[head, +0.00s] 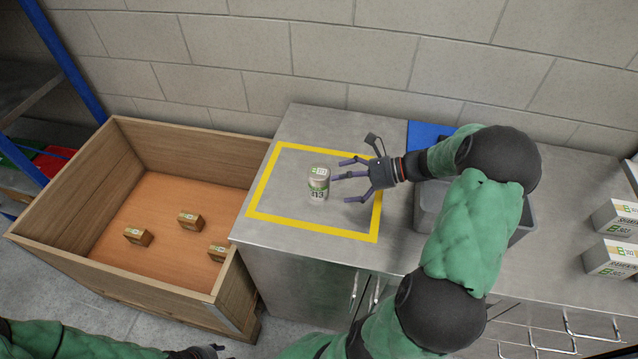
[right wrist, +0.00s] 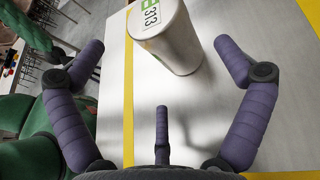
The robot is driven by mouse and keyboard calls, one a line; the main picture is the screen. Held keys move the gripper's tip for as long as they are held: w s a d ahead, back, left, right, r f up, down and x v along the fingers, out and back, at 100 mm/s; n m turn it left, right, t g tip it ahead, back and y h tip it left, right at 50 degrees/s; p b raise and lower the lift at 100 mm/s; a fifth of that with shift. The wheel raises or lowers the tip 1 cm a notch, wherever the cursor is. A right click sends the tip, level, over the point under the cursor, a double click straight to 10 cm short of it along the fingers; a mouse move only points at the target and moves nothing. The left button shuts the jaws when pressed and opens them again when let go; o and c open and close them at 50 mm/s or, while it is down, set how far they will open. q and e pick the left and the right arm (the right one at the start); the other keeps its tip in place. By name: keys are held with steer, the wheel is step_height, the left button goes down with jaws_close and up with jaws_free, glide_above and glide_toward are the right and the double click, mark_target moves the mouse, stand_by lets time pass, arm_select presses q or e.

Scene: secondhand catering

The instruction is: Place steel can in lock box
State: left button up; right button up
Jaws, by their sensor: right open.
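The steel can (head: 318,186), a light cylinder with a green and white label marked 313, stands upright inside the yellow taped square (head: 310,229) on the steel counter. My right gripper (head: 346,180) is open just to the right of the can, with its purple fingers pointing at it. In the right wrist view the can (right wrist: 166,38) stands ahead between the spread fingers, with nothing gripped. A grey box (head: 425,204), possibly the lock box, sits right of the square, partly hidden by my right arm. My left gripper (head: 208,352) barely shows at the bottom edge.
A large wooden crate (head: 76,181) with several small brown boxes (head: 190,221) stands left of the counter. White cartons (head: 612,258) lie at the counter's right end. A block wall runs behind. A blue panel (head: 424,134) lies behind the grey box.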

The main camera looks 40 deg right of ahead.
mark_target(329, 183)
steer(key=b+x, duration=0.2)
steer(key=x, duration=0.3)
steer(key=c, duration=1.4)
